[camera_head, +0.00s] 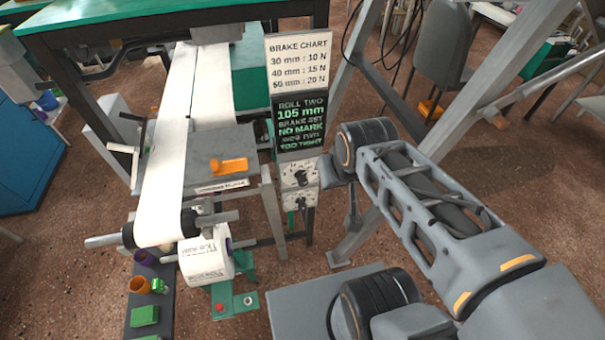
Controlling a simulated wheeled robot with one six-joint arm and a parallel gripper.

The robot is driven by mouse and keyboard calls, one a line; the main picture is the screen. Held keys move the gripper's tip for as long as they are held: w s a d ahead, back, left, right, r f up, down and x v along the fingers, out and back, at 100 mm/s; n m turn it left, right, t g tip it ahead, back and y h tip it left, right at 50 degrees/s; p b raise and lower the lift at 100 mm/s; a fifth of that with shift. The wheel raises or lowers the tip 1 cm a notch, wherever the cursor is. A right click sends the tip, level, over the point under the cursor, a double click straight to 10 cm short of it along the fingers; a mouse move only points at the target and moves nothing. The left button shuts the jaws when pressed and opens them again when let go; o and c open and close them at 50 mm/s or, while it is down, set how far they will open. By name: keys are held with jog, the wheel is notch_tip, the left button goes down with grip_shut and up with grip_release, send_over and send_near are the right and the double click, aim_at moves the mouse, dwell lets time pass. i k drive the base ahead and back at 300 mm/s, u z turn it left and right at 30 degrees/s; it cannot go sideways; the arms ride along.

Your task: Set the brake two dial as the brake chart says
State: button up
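The brake chart (300,62) is a white board reading 30 mm : 10 N, 40 mm : 15 N and a third line that looks like 50 mm : 20 N. Below it a dark screen (301,122) reads ROLL TWO, 105 mm, BRAKE SET, NO MARK, a blurred line, and TOO TIGHT. Under the screen are two white dial plates, an upper dial (300,176) and a lower dial (301,201). Their labels and settings are too small to read, so I cannot tell which is brake two. My arm bends just right of the dials; my gripper's fingers cannot be made out.
A white paper web (166,165) runs down over a roller (160,228). An orange tray (229,166) lies on the grey machine top. A white paper roll (205,258) sits below. Slanted grey frame legs (350,85) stand right of the chart, near my arm.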

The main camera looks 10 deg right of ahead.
aim_at(301, 180)
jog(key=z, duration=1.35)
jog(key=k, duration=1.1)
jog(key=u, duration=1.55)
jog(key=i, duration=0.5)
jog(key=u, duration=0.05)
